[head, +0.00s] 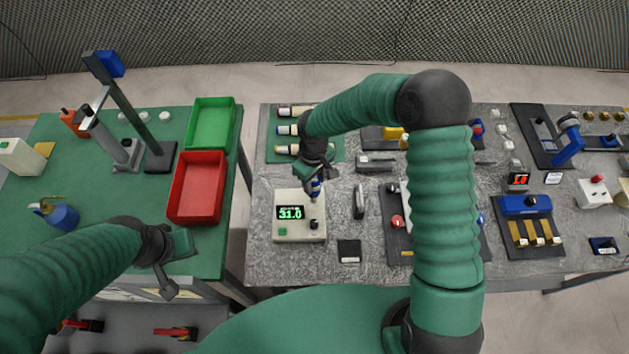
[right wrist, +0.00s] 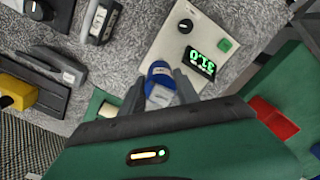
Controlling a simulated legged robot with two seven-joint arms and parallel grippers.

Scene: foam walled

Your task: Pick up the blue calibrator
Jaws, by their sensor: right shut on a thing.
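The blue calibrator (head: 315,187), a small piece with a blue end and a white label, is between the fingers of my right gripper (head: 316,181). In the right wrist view the calibrator (right wrist: 161,84) shows between the two grey fingers, which are shut on it.
A green mat (head: 324,147) with several small vials lies behind my right gripper. A grey clamp-like device (head: 359,201) and a black square block (head: 349,251) stand right of the meter. Red (head: 222,188) and green (head: 235,125) bins are on the left table.

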